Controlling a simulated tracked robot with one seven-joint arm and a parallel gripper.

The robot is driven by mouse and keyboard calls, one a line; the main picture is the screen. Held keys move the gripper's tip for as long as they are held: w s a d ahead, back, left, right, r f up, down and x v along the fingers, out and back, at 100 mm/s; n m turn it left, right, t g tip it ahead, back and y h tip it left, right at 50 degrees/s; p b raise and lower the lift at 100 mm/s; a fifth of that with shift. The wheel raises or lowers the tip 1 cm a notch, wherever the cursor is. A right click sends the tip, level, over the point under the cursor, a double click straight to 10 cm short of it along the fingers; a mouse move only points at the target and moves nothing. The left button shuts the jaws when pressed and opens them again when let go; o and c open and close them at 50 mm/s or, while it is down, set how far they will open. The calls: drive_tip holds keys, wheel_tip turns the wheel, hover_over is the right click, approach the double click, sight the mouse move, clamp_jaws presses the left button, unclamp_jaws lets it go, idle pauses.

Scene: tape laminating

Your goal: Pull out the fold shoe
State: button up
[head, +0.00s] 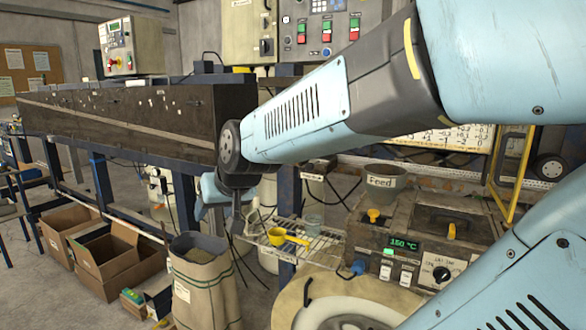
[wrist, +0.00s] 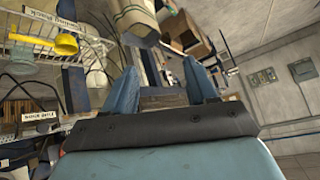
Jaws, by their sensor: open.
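My gripper (head: 222,203) hangs in front of the dark machine beam, pointing down, above and to the right of a canvas sack. In the wrist view my gripper (wrist: 162,84) has its two blue fingers spread wide with nothing between them. I cannot pick out the fold shoe for certain in either view. A small white label (wrist: 40,116) at the left of the wrist view is tilted and too small to read surely. Dark parts lie around it, well to the left of my fingers.
The canvas sack (head: 203,285) stands below my gripper. Cardboard boxes (head: 100,250) sit on the floor at left. A wire shelf (head: 300,240) holds a yellow scoop (head: 283,237). A heated unit (head: 410,240) reading 150 °C stands at right. The long dark beam (head: 120,115) runs behind.

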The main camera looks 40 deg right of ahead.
drive_tip(key=w+d+f+m+t+h, duration=0.1)
drive_tip(key=w+d+m+t, duration=0.15)
drive_tip(key=w, duration=0.35)
drive_tip(key=w+d+f+m+t+h, duration=0.1)
drive_tip(key=w+d+h, duration=0.1)
drive_tip(key=w+d, duration=0.3)
drive_tip(key=m+g+h, duration=0.4)
drive_tip(key=m+h, duration=0.4)
drive_tip(key=h, duration=1.1)
approach(309, 168)
drive_tip(key=shift+t, duration=0.25)
drive_tip(key=x, duration=1.1)
drive_tip(key=shift+f, duration=0.15)
clamp_jaws()
